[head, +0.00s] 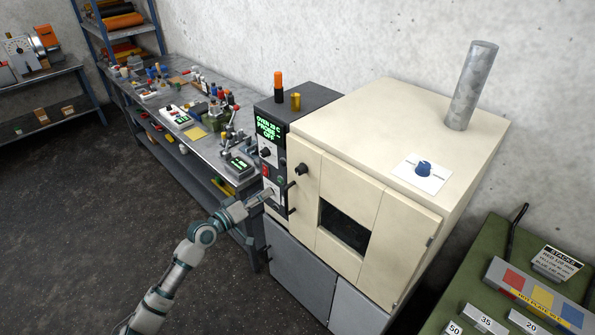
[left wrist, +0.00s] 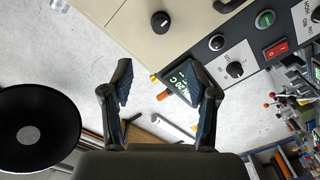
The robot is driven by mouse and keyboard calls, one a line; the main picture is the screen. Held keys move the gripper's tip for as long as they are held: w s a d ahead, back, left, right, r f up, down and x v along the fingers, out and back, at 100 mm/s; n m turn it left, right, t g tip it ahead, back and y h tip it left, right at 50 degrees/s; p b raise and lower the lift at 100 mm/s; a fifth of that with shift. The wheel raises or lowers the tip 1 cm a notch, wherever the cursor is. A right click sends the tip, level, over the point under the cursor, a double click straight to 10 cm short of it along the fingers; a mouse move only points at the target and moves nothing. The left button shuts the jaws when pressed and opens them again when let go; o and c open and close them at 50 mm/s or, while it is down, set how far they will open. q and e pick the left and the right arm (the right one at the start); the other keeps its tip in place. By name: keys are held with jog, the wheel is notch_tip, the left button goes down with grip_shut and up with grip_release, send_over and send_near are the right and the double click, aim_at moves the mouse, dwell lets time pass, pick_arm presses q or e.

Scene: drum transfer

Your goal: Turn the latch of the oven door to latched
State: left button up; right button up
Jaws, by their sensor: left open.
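The cream oven (head: 380,150) stands against the wall, its door (head: 350,195) shut in its frame, with a dark window. A black knob (head: 302,168) sits at the door's upper left; it also shows in the left wrist view (left wrist: 160,22). A dark lever (head: 290,185) sticks out near the door's left edge. I cannot tell for certain which is the latch, or its state. My left gripper (head: 268,194) is in front of the control panel, left of the door. In the left wrist view its fingers (left wrist: 165,87) are spread and empty. My right gripper is not in view.
The dark control panel (head: 268,135) carries a green display, a dial and a red switch (left wrist: 277,50). A cluttered workbench (head: 190,115) runs to the left. A green table (head: 470,280) stands at right. The floor (head: 80,220) at left is clear.

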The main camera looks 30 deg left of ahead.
aim_at(297, 172)
pick_arm(q)
jog(key=p+x, duration=0.3)
jog(key=x, duration=1.3)
jog(key=shift+a+f, duration=0.1)
jog(key=shift+f, duration=0.05)
jog(key=shift+a, duration=0.1)
jog(key=c, duration=1)
jog(key=shift+s, duration=0.1)
grip_shut()
